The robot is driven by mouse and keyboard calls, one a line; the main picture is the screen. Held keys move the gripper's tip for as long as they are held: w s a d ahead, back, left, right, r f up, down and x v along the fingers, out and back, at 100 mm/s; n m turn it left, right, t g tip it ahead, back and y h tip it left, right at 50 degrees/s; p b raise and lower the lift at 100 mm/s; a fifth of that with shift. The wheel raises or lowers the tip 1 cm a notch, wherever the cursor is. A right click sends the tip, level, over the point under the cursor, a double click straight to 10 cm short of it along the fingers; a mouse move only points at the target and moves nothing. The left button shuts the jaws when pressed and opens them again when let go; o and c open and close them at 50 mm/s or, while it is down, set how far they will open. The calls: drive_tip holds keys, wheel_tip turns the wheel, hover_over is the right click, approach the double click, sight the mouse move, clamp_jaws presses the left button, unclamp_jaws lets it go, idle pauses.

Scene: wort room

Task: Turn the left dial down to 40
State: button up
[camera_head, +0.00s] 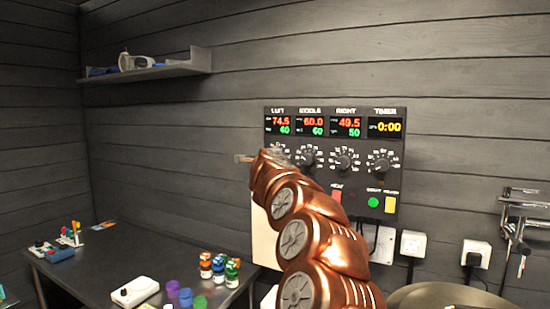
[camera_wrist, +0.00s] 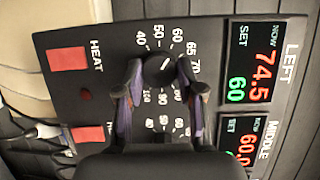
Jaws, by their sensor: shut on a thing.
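The control panel (camera_head: 335,185) hangs on the wall in the head view. Its left display (camera_head: 280,125) reads 74.5 in red and, in the wrist view, a green SET of 60 (camera_wrist: 236,89). The left dial (camera_wrist: 160,66) is a dark knob with a white mark pointing towards about 60 on its printed scale. My gripper (camera_wrist: 160,80) has one finger on each side of this knob and is shut on it. In the head view my copper arm hides most of the left dial and the fingertips.
The middle dial (camera_head: 308,158), right dial (camera_head: 344,160) and timer dial (camera_head: 381,162) sit close by to the right. A red HEAT switch (camera_wrist: 68,59) is near the left dial. A table (camera_head: 110,262) with small jars stands at lower left.

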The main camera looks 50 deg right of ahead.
drive_tip(key=shift+w+r+n+g+y, duration=0.15)
drive_tip(key=shift+n+g, duration=0.75)
drive_tip(key=shift+n, duration=0.65)
drive_tip(key=shift+r+n+g+y, duration=0.1)
drive_tip(key=shift+n+g+y, duration=0.1)
drive_tip(key=shift+n+g, duration=1.05)
drive_tip(key=shift+w+r+n+g+y, duration=0.15)
drive_tip(key=shift+n+g, duration=0.4)
drive_tip(key=shift+n, duration=1.35)
drive_tip(key=shift+a+f, duration=0.1)
drive_tip(key=o, duration=1.1)
drive_tip(key=shift+o, duration=0.2)
drive_tip(key=v, duration=1.2)
